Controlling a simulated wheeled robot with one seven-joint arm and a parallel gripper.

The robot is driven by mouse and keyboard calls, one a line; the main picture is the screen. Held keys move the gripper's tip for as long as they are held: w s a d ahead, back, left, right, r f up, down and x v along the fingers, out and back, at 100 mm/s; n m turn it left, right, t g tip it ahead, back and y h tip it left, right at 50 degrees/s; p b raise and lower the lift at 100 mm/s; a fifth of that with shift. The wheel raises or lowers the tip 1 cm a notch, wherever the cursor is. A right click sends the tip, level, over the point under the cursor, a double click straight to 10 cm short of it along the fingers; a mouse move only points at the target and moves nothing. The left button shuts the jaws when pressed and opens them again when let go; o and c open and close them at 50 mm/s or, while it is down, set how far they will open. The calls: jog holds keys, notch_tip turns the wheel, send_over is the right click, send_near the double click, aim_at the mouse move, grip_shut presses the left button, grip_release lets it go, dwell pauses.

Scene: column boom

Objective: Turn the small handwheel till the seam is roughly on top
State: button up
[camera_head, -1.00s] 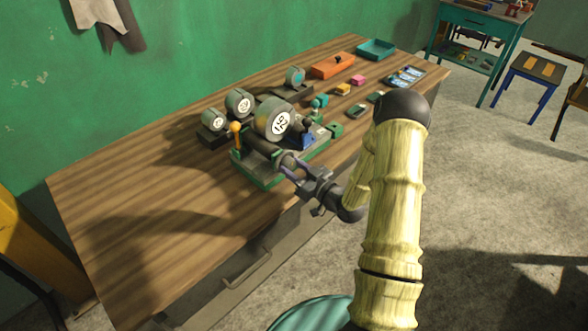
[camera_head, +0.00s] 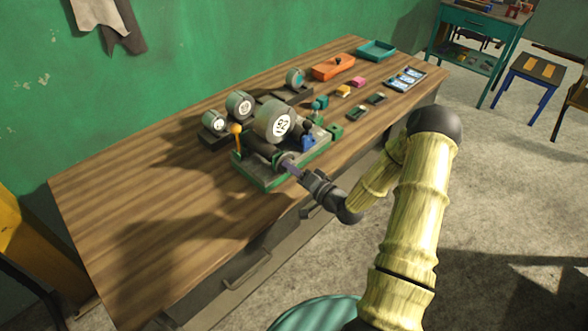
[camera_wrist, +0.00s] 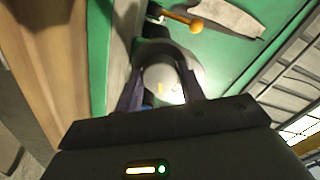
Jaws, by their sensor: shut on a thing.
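The small handwheel (camera_head: 284,160) sits at the front of a green-based machine (camera_head: 265,184) on the wooden bench. In the wrist view the pale round wheel face (camera_wrist: 160,78) lies between my two fingers, with a small yellow-orange mark on it; I cannot tell whether this is the seam. My gripper (camera_head: 291,169) is shut on the handwheel from the front, and it also shows in the wrist view (camera_wrist: 162,88). The fingers hide part of the wheel's sides. A large drum marked 92 (camera_head: 270,118) stands behind the wheel on the machine.
An orange-knobbed lever (camera_head: 236,130) stands left of the wheel. A blue part with a dark knob (camera_head: 307,137) is on its right. Smaller dials (camera_head: 239,105) stand behind. An orange box (camera_head: 333,67) and teal tray (camera_head: 376,50) lie farther back. The bench's left part is clear.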

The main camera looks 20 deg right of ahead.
jog(key=m+p, duration=0.1)
jog(key=m, duration=0.5)
jog(key=shift+m, duration=0.3)
jog(key=shift+d, duration=0.1)
jog(key=o, duration=1)
jog(key=b+v, duration=0.3)
jog(key=v, duration=1.4)
jog(key=shift+s, duration=0.25)
jog(key=shift+w, duration=0.1)
